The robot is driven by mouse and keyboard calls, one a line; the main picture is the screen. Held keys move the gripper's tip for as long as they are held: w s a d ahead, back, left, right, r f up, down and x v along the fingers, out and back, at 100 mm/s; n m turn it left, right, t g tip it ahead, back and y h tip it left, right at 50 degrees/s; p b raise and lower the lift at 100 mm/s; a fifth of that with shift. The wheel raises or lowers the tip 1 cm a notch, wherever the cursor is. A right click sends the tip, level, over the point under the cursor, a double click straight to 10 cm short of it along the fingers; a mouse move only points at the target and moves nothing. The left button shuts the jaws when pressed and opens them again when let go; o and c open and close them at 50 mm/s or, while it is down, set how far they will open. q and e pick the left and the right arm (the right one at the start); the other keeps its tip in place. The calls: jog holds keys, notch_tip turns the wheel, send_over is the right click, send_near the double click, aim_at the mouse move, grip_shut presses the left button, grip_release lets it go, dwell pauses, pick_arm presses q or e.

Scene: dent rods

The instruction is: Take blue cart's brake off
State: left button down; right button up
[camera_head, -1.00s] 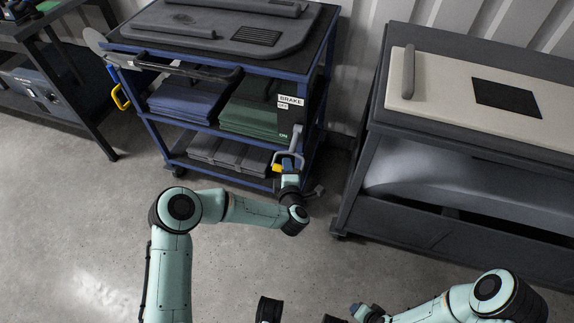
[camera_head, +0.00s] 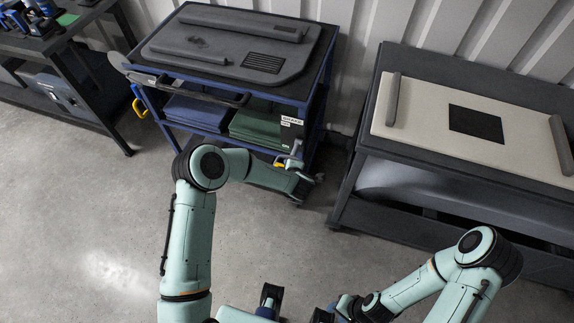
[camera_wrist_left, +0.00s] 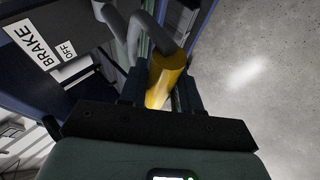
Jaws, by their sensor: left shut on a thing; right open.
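The blue cart (camera_head: 320,85) stands at the back, with a dark grey moulded panel on top and blue and green stacks on its shelf. A white BRAKE label (camera_head: 291,120) is on its right front post, and BRAKE (camera_wrist_left: 33,46) and OFF (camera_wrist_left: 68,50) read clearly in the left wrist view. Below is the grey brake lever (camera_head: 297,149) with a yellow grip (camera_wrist_left: 166,76). My left gripper (camera_wrist_left: 160,88) is shut on the yellow grip, one finger on each side. My right gripper (camera_head: 297,306) is open and empty at the bottom edge, partly cut off.
A dark grey cart (camera_head: 350,195) with a cream panel (camera_head: 425,130) stands close on the right. A dark bench (camera_head: 100,85) stands at the left. A yellow handle (camera_head: 139,107) sticks out at the blue cart's left. The concrete floor (camera_head: 110,210) in front is clear.

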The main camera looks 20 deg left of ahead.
pick_arm(q)
jog(key=shift+w+r+p, duration=0.25)
jog(key=shift+r, duration=0.4)
jog(key=shift+w+r+p, duration=0.2)
jog(key=shift+r, duration=0.4)
jog(key=shift+w+r+p, duration=0.25)
jog(key=shift+r+p, duration=0.05)
jog(key=shift+r, duration=0.2)
jog(key=shift+w+r+p, duration=0.2)
jog(key=shift+r+p, duration=0.05)
jog(key=shift+r, duration=0.2)
pick_arm(e)
jog(key=shift+w+r, duration=0.45)
jog(key=shift+r, duration=0.35)
jog(key=shift+w+r, duration=0.4)
jog(key=shift+r, duration=0.4)
pick_arm(q)
jog(key=c, duration=1.2)
grip_release()
jog(key=shift+o, duration=0.2)
jog(key=shift+s, duration=0.1)
jog(key=v, duration=1.3)
pick_arm(e)
jog(key=shift+s+f, duration=0.2)
jog(key=shift+f, duration=0.1)
pick_arm(q)
jog(key=shift+d, duration=0.1)
